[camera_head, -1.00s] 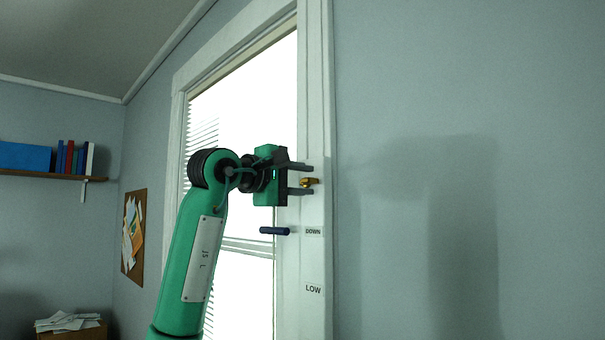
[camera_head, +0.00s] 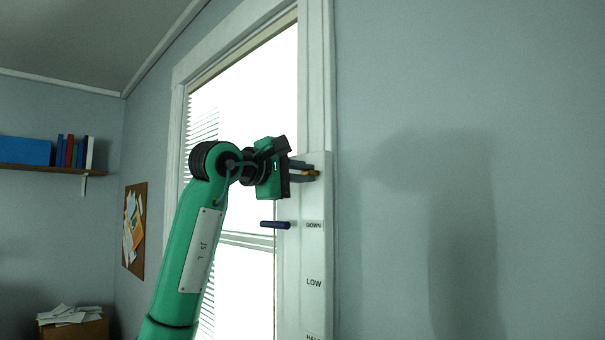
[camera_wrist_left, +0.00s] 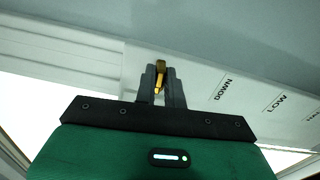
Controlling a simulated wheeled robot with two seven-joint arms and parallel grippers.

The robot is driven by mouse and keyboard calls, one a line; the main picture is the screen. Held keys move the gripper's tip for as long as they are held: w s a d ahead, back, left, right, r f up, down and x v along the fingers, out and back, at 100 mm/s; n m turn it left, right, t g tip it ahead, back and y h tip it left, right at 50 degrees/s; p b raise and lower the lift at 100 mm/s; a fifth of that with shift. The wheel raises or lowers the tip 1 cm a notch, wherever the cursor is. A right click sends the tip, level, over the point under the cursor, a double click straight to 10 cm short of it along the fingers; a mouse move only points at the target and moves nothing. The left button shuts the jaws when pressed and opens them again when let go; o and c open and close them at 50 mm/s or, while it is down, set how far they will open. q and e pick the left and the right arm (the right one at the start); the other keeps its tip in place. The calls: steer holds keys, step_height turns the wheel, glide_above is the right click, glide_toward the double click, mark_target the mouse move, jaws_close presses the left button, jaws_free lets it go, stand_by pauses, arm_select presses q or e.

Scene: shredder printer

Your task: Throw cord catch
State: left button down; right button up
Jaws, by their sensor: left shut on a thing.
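The cord catch is a small brass-coloured piece (camera_head: 315,173) on the white board beside the window, above the DOWN label. My left gripper (camera_head: 312,171) is at it in the head view, its fingers close together with the brass catch at their tips. In the left wrist view the catch (camera_wrist_left: 159,78) sits upright between the two grey fingers (camera_wrist_left: 161,88), and they are shut on it. Part of the catch is hidden by the fingers. My right gripper is not in view.
The white board (camera_head: 313,255) carries DOWN and LOW labels and another label cut off below. A dark blue peg (camera_head: 275,224) sticks out left of DOWN. The window (camera_head: 250,120) is behind my arm. Bare wall lies to the right.

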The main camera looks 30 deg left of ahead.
arm_select(q)
steer(key=a+r+n, duration=0.1)
steer(key=n, duration=0.4)
steer(key=a+n, duration=0.1)
steer(key=n, duration=0.5)
steer(key=w+a+r+n, duration=0.1)
steer(key=n, duration=0.4)
steer(key=shift+r+n+b, duration=0.35)
steer(key=shift+n+b, duration=0.05)
steer(key=shift+w, duration=0.1)
steer(key=c, duration=1.5)
jaws_free()
